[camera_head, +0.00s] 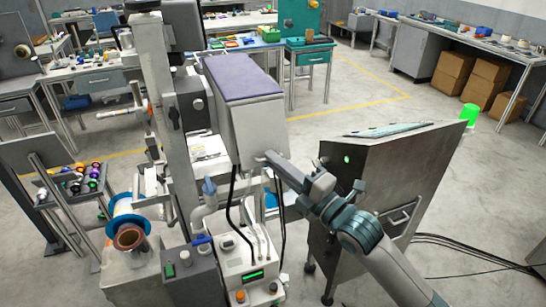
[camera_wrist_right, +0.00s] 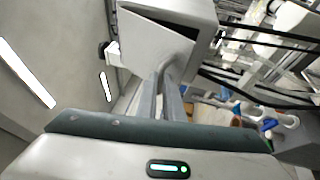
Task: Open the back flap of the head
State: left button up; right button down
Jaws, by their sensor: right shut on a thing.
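The head is a grey box with a purple top (camera_head: 228,76), mounted on the machine's upright column in the head view. Its flap (camera_head: 262,125) is the pale grey face toward my right arm. In the wrist view the flap (camera_wrist_right: 150,45) shows at the top, with a dark wedge-shaped gap along its upper edge, so it looks slightly ajar. My right gripper (camera_head: 264,158) is at the lower part of this face and shut on it. In the wrist view its fingers (camera_wrist_right: 172,88) reach the lower edge; the exact grip point is hard to see. My left gripper is not in view.
Black cables (camera_head: 233,205) hang below the head to a control box (camera_head: 250,265). A blue-rimmed reel (camera_head: 128,222) is at lower left. Open floor (camera_head: 340,85) lies behind.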

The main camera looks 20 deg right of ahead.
jog(key=s+r+g+p, duration=0.1)
jog(key=s+r+p, duration=0.3)
jog(key=r+p, duration=0.4)
jog(key=shift+d+m+h+p, duration=0.2)
jog(key=shift+m+h+p, duration=0.15)
jog(key=shift+p, duration=0.2)
jog(key=c, duration=1.9)
grip_release()
jog(key=shift+w+f, duration=0.1)
jog(key=shift+w, duration=0.05)
jog(key=v, duration=1.1)
jog(key=shift+d, duration=0.15)
